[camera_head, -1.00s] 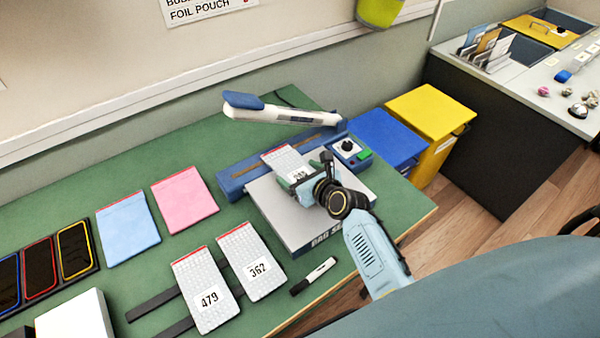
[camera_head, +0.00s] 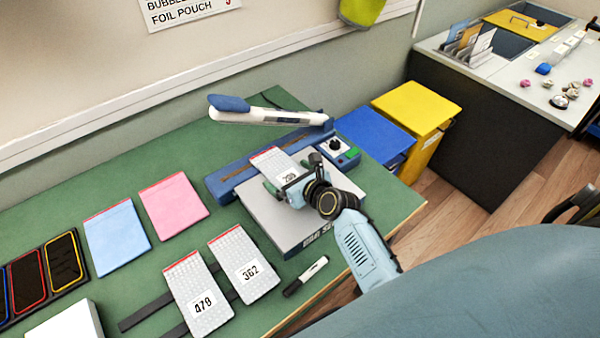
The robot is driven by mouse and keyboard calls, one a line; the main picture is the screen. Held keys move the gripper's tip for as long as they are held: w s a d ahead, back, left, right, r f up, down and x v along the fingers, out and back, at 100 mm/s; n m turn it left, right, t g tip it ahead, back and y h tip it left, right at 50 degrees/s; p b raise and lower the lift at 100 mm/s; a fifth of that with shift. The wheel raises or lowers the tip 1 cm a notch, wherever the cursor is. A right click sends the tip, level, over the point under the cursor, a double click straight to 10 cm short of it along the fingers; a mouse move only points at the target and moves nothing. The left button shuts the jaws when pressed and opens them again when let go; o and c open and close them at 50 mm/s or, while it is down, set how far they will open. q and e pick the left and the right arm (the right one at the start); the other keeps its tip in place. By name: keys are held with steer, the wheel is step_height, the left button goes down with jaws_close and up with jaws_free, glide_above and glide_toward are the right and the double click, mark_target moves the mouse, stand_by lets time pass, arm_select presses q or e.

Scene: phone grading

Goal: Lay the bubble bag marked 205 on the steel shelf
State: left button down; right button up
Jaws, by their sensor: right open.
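A grey bubble bag with a red top edge (camera_head: 272,161) lies at the steel shelf (camera_head: 270,224), its red end toward the sealer bar. Its label starts with 20; the last digit is too small to read surely. My right gripper (camera_head: 291,178) is open around the label end of this bag. It hides that end, and I cannot tell whether the bag rests flat on the shelf. Bubble bags marked 479 (camera_head: 191,281) and 362 (camera_head: 236,251) lie to the left, across dark strips. My left gripper is not in view.
The sealer's raised arm (camera_head: 270,115) hangs behind the bag. A marker (camera_head: 305,276) lies before the shelf. Blue (camera_head: 115,236) and pink (camera_head: 174,205) pouches and a phone tray (camera_head: 45,268) lie left. Blue (camera_head: 374,131) and yellow (camera_head: 417,101) bins stand right of the green table.

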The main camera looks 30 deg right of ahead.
steer(key=p+v, duration=0.1)
steer(key=v, duration=1.2)
steer(key=shift+f, duration=0.1)
